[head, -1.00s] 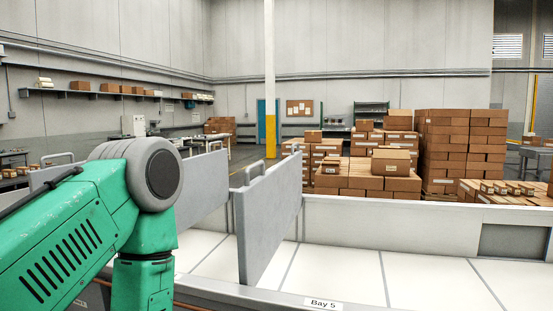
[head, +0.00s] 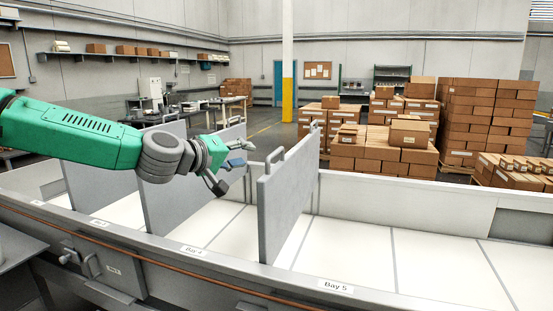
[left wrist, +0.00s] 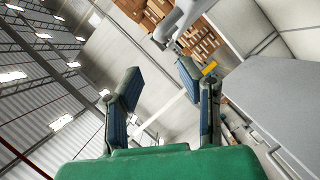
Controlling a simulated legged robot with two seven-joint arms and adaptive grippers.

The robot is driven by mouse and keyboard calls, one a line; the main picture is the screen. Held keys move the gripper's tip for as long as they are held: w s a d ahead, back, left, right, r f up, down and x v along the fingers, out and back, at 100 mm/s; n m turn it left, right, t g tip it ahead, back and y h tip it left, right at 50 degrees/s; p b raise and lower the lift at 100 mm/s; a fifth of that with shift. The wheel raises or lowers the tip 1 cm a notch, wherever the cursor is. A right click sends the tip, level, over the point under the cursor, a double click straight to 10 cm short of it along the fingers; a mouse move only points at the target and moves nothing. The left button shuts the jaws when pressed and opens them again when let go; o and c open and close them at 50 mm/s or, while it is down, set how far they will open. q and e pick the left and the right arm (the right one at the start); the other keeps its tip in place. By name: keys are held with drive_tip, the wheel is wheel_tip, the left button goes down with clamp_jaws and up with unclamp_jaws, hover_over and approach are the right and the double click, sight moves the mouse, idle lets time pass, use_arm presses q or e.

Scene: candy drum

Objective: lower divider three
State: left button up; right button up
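Several grey divider panels stand upright across a long pale trough. The nearest divider (head: 288,198) stands beside the Bay 5 label and has a loop handle (head: 275,158) on its top edge. Another divider (head: 165,165) stands to its left, partly behind my arm. I cannot read which one is divider three. My left gripper (head: 238,158) is over the bay between these two, left of the nearest divider and apart from its handle. In the left wrist view its two blue-padded fingers (left wrist: 162,88) are spread with nothing between them. My right gripper is out of view.
The trough's front rim carries the Bay 4 label (head: 194,250) and the Bay 5 label (head: 335,286). The white trough floor (head: 430,260) right of the nearest divider is clear. Stacked cartons (head: 480,120) stand beyond the back wall.

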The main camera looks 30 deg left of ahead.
sight(275, 154)
use_arm(q)
drive_tip(key=b+x, duration=0.2)
drive_tip(key=x, duration=0.2)
drive_tip(key=b+x, duration=0.3)
drive_tip(key=x, duration=0.1)
drive_tip(key=b+x, duration=0.2)
drive_tip(key=x, duration=0.2)
drive_tip(key=shift+a+f+b, duration=0.15)
drive_tip(key=shift+a+b, duration=0.15)
drive_tip(key=shift+w+f, duration=0.15)
drive_tip(key=shift+w, duration=0.25)
drive_tip(key=shift+d, duration=0.1)
drive_tip(key=shift+d, duration=0.1)
clamp_jaws()
